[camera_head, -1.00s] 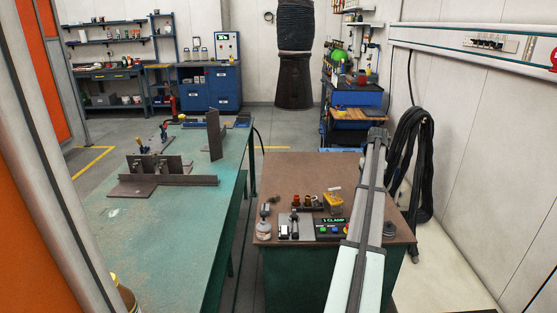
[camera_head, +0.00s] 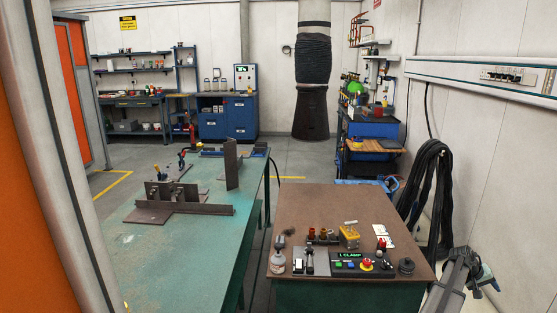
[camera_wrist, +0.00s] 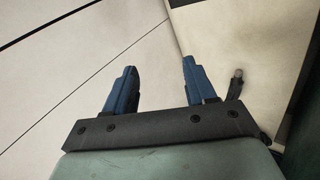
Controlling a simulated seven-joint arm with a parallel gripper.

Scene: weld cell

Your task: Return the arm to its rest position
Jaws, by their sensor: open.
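My gripper (camera_head: 484,277) is low at the right of the head view, beside the right edge of the brown-topped control table and apart from it. In the wrist view, my gripper (camera_wrist: 160,66) shows two blue fingers spread apart with nothing between them. Pale wall or floor panels lie beyond the fingers.
The control table (camera_head: 330,215) carries a clamp control box (camera_head: 362,264), a bottle (camera_head: 278,258) and a yellow block (camera_head: 349,236). Black hoses (camera_head: 432,195) hang on the right wall, close to my arm. A green welding table (camera_head: 165,255) with steel plates stands at left.

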